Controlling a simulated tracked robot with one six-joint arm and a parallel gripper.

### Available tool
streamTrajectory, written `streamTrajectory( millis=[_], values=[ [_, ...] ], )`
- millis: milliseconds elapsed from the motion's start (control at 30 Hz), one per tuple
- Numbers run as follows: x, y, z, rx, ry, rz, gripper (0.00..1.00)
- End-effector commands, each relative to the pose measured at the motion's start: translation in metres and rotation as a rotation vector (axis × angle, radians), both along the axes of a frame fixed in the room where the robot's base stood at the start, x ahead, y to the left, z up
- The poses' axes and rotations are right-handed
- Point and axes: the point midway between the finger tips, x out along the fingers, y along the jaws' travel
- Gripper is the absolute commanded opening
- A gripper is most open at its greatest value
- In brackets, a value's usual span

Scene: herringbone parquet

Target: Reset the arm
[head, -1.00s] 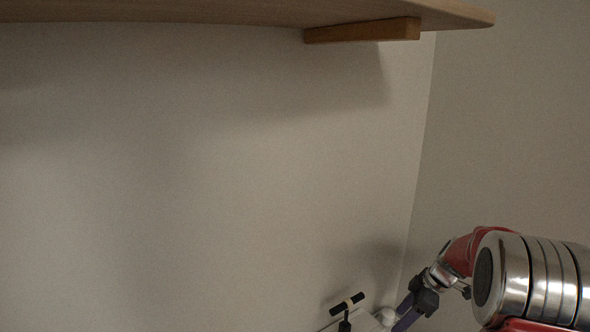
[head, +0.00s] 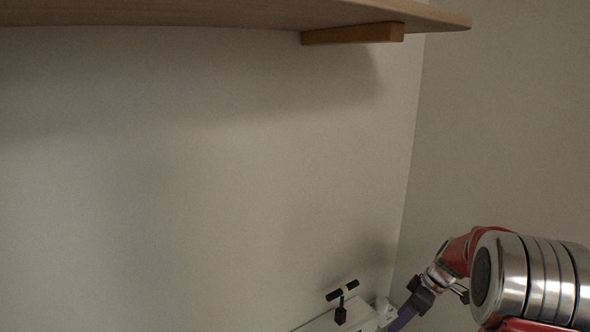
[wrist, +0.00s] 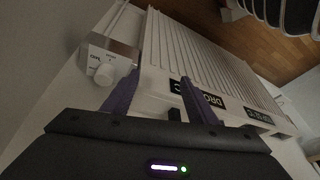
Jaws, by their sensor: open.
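My arm reaches in from the lower right in the head view, bent down towards the wall corner. A purple finger of my gripper (head: 402,319) shows at the bottom edge there. In the wrist view my gripper (wrist: 158,92) has its two purple fingers spread apart, with nothing held between them. Beyond the fingers is a white ribbed panel (wrist: 195,55), with black labels on its near edge. I cannot tell whether a finger touches it.
A white round knob (wrist: 104,73) is left of the panel. In the head view, a black T-shaped handle (head: 341,300) stands on a white surface near my gripper. A wooden shelf (head: 200,12) crosses the top. Wood floor (wrist: 205,25) shows beyond the panel.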

Motion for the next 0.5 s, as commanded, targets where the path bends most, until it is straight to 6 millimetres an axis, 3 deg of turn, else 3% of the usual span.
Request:
streamTrajectory(
  millis=[300,500],
  values=[
    [-0.034,0.003,-0.019,0.014,0.162,-0.252,0.53],
    [-0.071,0.013,-0.003,-0.01,0.261,-0.469,0.53]
  ],
)
